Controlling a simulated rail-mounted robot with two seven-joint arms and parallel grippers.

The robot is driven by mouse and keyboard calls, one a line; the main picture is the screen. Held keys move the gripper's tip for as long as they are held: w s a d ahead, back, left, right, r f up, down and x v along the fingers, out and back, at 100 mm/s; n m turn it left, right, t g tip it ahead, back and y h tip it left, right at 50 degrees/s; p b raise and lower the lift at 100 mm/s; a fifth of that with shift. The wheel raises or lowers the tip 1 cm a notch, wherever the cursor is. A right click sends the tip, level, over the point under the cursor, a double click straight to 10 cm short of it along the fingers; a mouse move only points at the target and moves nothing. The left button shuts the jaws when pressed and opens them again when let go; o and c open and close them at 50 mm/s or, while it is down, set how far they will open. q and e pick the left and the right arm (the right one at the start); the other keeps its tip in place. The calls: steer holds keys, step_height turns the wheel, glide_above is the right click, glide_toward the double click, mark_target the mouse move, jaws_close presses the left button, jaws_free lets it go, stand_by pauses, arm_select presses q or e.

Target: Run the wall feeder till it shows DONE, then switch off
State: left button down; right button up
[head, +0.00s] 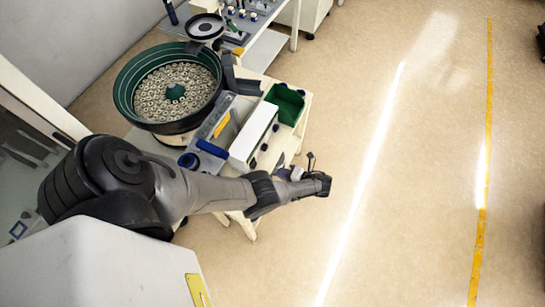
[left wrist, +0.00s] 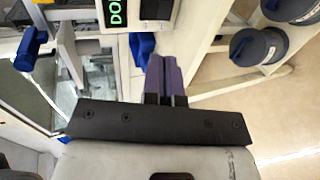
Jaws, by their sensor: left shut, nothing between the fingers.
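The wall feeder's green bowl (head: 124,88), full of small ring-shaped parts, stands on a pale bench in the head view. A white box (head: 252,134) sits in front of it. In the left wrist view a dark display (left wrist: 116,15) shows green letters starting "DO"; the rest is cut off by the frame edge. A dark panel with a pale round part (left wrist: 155,9) is beside it. My left gripper (left wrist: 165,76) has its purple fingers together and empty, below the display and apart from it. In the head view, my left arm reaches past the bench front. My right gripper is out of view.
A green bin (head: 288,101) stands beside the white box. A blue handle (left wrist: 30,48) and a blue part (left wrist: 141,47) lie near the fingers in the wrist view. Dark lidded containers (left wrist: 260,46) sit on a shelf at right. The floor to the right is open.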

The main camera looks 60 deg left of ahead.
arm_select(q)
steer(key=shift+v, duration=1.2)
